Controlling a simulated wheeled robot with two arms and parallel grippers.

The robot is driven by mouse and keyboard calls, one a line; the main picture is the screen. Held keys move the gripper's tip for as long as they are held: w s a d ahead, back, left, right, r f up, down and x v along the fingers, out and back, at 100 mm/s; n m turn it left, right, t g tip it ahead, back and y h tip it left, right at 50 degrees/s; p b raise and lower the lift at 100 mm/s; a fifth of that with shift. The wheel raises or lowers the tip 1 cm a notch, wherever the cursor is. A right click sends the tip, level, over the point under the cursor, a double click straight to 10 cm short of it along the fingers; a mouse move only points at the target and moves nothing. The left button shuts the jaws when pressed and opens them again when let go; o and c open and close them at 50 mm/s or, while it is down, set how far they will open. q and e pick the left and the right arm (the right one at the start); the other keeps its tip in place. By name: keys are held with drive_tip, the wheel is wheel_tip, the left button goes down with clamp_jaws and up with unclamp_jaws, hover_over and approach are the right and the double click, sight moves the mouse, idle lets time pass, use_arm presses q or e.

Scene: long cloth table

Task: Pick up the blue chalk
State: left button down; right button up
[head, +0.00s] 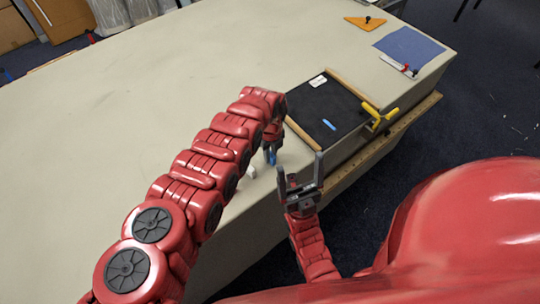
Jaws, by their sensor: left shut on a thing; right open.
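My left gripper (270,148) points down at the table's near edge, left of the black board. It is shut on the blue chalk (271,159), a small blue piece showing just below its fingers. The fingers hide most of the chalk, and I cannot tell whether it touches the table. My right gripper (300,172) is open and empty, its two fingers pointing up beside the table edge, just right of and nearer than the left gripper.
A wood-framed black board (322,108) bears a blue mark or piece (329,125) and a white label or block (318,81). A small white piece (251,172) lies near my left gripper. A yellow clamp (379,116) stands at the board's right edge. The table's far left (130,85) is clear.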

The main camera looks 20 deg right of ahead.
use_arm(q)
wheel_tip(320, 180, up, 18)
drive_tip(key=b, duration=0.4)
drive_tip(key=shift+f, duration=0.2)
drive_tip(key=shift+a, duration=0.1)
